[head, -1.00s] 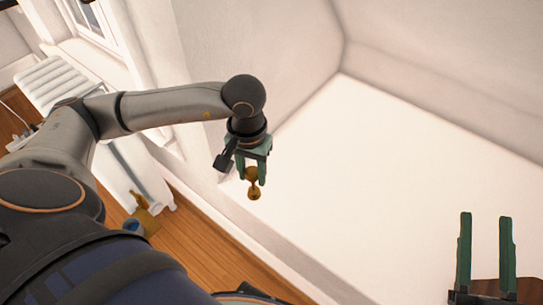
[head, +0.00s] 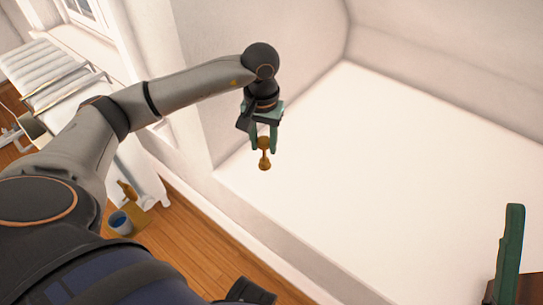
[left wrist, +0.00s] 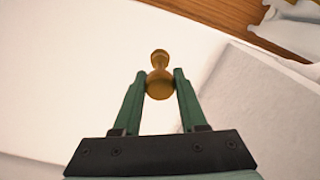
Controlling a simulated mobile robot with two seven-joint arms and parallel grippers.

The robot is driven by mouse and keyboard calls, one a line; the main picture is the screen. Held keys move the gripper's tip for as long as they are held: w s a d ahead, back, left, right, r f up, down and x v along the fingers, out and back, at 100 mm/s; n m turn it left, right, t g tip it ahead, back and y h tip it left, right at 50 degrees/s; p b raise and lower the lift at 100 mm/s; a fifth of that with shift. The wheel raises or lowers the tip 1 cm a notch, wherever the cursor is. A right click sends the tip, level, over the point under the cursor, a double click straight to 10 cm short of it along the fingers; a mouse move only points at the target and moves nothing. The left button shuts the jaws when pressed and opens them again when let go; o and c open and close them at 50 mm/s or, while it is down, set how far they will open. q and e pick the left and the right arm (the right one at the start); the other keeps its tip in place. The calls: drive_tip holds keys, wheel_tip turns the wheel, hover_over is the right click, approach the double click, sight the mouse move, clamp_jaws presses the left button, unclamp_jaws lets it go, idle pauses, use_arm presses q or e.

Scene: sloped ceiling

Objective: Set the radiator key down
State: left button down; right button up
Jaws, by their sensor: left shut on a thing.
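The radiator key (head: 264,159) is a small brass-coloured piece with a rounded upper part and a knob at its lower end. My left gripper (head: 264,146) is shut on it and points down over the broad white surface (head: 400,160). In the left wrist view the key (left wrist: 160,82) sits between the two green fingertips (left wrist: 160,85), its narrow end sticking out past them. I cannot tell whether the key touches the white surface. My right gripper (head: 511,250) shows only in part at the lower right edge, with one green finger clearly visible.
The white surface is bare, with walls behind it and at its left. A white radiator (head: 45,80) stands at the left under a window. On the wooden floor (head: 190,235) are a blue-topped cup (head: 120,222) and a yellowish piece (head: 136,215).

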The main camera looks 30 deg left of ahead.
use_arm(q)
drive_tip(key=shift+w+a+f+b, duration=0.1)
drive_tip(key=shift+w+f+b, duration=0.55)
drive_tip(key=shift+f, duration=0.75)
drive_tip(key=shift+w+a+f+b, duration=0.15)
drive_tip(key=shift+w+f+b, duration=0.5)
drive_tip(key=shift+f, duration=0.8)
drive_tip(key=shift+w+a+f+b, duration=0.1)
drive_tip(key=shift+w+f+b, duration=0.25)
drive_tip(key=shift+w+f, duration=0.8)
use_arm(e)
drive_tip(key=shift+w+a+f, duration=0.1)
drive_tip(key=shift+a+f, duration=0.05)
drive_tip(key=shift+f, duration=1)
drive_tip(key=shift+a+f, duration=0.1)
drive_tip(key=shift+f, duration=1)
use_arm(q)
drive_tip(key=shift+s+f, duration=0.3)
drive_tip(key=shift+f, duration=0.05)
drive_tip(key=shift+f, duration=0.15)
drive_tip(key=shift+c, duration=2.3)
unclamp_jaws()
use_arm(e)
drive_tip(key=shift+f, duration=0.1)
